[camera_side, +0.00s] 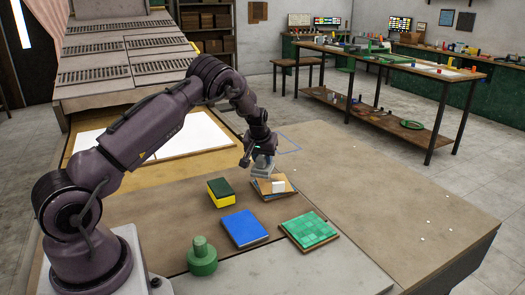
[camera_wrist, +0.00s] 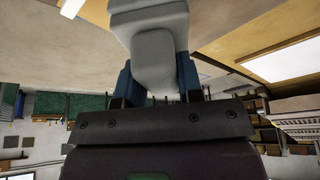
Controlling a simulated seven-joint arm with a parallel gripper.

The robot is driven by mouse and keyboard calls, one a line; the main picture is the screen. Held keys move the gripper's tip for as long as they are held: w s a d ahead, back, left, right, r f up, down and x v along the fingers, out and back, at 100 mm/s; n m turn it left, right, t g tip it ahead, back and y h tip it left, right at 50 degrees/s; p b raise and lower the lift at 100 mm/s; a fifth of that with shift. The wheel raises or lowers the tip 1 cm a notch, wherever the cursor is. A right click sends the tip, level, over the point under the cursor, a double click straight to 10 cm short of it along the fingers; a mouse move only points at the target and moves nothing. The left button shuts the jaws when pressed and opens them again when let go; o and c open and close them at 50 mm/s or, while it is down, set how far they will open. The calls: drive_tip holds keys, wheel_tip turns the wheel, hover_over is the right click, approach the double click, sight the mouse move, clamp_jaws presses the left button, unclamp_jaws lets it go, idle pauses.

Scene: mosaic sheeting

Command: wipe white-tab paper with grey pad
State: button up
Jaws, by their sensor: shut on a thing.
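My gripper (camera_side: 263,157) is shut on the grey pad (camera_side: 263,170). In the wrist view the pale grey pad (camera_wrist: 154,55) sits between the two blue fingers of my gripper (camera_wrist: 155,80). The white-tab paper (camera_side: 267,191) is a tan sheet, lying skewed in what looks like a small stack, with a white tab (camera_side: 278,187) on it. The pad is at the paper's far left part and hides some of it. I cannot tell whether the pad touches the paper. The paper is not clear in the wrist view.
A green-and-yellow sponge (camera_side: 221,193) lies left of the paper. A blue book (camera_side: 244,229), a green mosaic tile (camera_side: 308,231) and a green knobbed object (camera_side: 202,258) are nearer the camera. The table (camera_side: 380,205) is mostly clear to the right, with several small white bits.

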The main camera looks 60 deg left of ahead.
sight(267, 168)
wheel_tip(267, 168, down, 2)
drive_tip(key=shift+f, duration=0.25)
drive_tip(key=shift+w+d+f, duration=0.1)
drive_tip(key=shift+w+f, duration=0.55)
drive_tip(key=shift+f, duration=0.35)
drive_tip(key=shift+c, duration=0.3)
drive_tip(key=shift+w+d, duration=0.25)
drive_tip(key=shift+w, duration=0.65)
drive_tip(key=shift+w+d, duration=0.25)
drive_tip(key=shift+w, duration=0.7)
drive_tip(key=shift+w+d, duration=0.25)
drive_tip(key=shift+w, duration=0.65)
drive_tip(key=shift+s+a+r, duration=0.1)
drive_tip(key=shift+s+a, duration=0.2)
drive_tip(key=shift+s, duration=0.85)
drive_tip(key=shift+s+a+f, duration=0.1)
drive_tip(key=shift+s+a, duration=0.2)
drive_tip(key=shift+s, duration=0.9)
drive_tip(key=shift+s+a+r, duration=0.1)
drive_tip(key=shift+s+a, duration=0.2)
drive_tip(key=shift+s, duration=0.85)
drive_tip(key=shift+w+r, duration=0.1)
drive_tip(key=shift+r, duration=4.1)
